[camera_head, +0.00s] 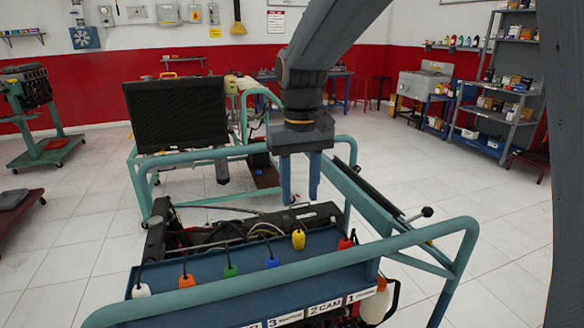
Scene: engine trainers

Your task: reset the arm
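My arm (318,50) comes down from the top of the head view. My gripper (300,178) points straight down above the engine trainer's teal frame (200,156). Its two blue-grey fingers stand apart with a gap between them, and nothing shows in the gap. Below and in front of it, a blue panel (210,292) carries white, orange, green, blue, yellow and red plugs on cables. The yellow plug (298,240) is the closest to below the fingers in the picture. The gripper appears apart from the plugs.
A black radiator (176,115) stands on the trainer's far side. A teal rail (300,266) crosses the front, and a lever with a black knob (426,212) sticks out at right. Shelves (500,90) stand at the back right. An engine stand (40,120) is at left. Tiled floor (500,235) is clear at right.

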